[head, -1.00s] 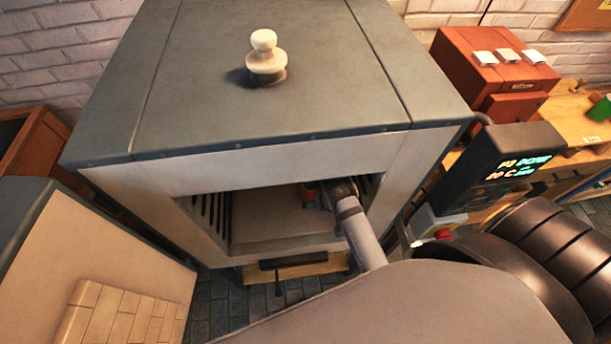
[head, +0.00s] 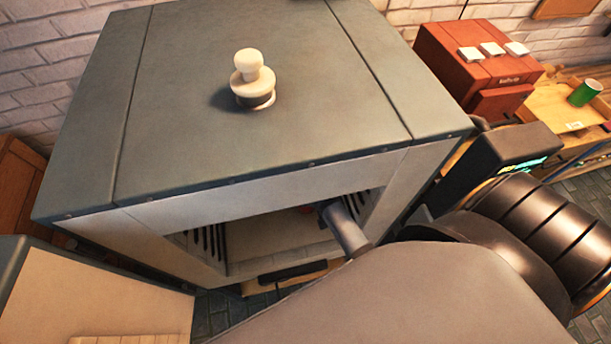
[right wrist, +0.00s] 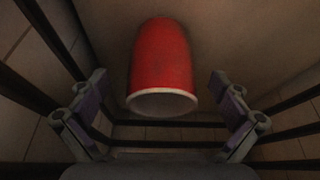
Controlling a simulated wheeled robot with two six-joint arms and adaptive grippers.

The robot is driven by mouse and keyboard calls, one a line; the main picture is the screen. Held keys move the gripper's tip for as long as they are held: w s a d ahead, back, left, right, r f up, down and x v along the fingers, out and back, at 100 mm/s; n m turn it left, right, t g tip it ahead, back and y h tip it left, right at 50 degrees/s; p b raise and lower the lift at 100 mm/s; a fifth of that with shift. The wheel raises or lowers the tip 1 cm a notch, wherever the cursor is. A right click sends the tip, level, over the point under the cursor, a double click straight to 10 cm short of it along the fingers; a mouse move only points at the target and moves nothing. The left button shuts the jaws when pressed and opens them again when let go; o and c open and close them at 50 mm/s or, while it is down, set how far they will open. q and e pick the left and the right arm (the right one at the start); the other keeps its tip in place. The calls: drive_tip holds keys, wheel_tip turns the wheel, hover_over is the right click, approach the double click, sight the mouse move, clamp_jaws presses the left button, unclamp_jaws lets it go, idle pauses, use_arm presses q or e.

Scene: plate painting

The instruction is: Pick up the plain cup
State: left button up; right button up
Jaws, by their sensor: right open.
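A plain red cup (right wrist: 161,65) with a pale rim is inside the kiln (head: 250,85) in the right wrist view. Its rim faces my gripper. My right gripper (right wrist: 158,97) is open, with one finger on each side of the cup and visible gaps; it is not gripping it. In the head view my right arm reaches into the front opening, and its gripper is hidden. My left gripper is not in view.
The kiln's walls and dark side bars (right wrist: 285,104) enclose the gripper closely. A control box (head: 495,160) stands right of the kiln. A green cup (head: 584,93) and a red box (head: 478,70) with white pieces are at the right. The kiln door (head: 90,300) stands open at the left.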

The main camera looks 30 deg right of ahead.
drive_tip(key=x, duration=0.3)
drive_tip(key=shift+w+a+f, duration=0.1)
drive_tip(key=shift+f, duration=0.15)
drive_tip(key=shift+w+f, duration=0.15)
drive_tip(key=shift+f, duration=0.15)
drive_tip(key=c, duration=1.3)
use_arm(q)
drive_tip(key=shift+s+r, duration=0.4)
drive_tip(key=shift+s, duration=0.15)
use_arm(e)
drive_tip(key=shift+c, duration=0.9)
use_arm(q)
drive_tip(key=shift+p, duration=0.3)
use_arm(e)
drive_tip(key=shift+r, duration=0.1)
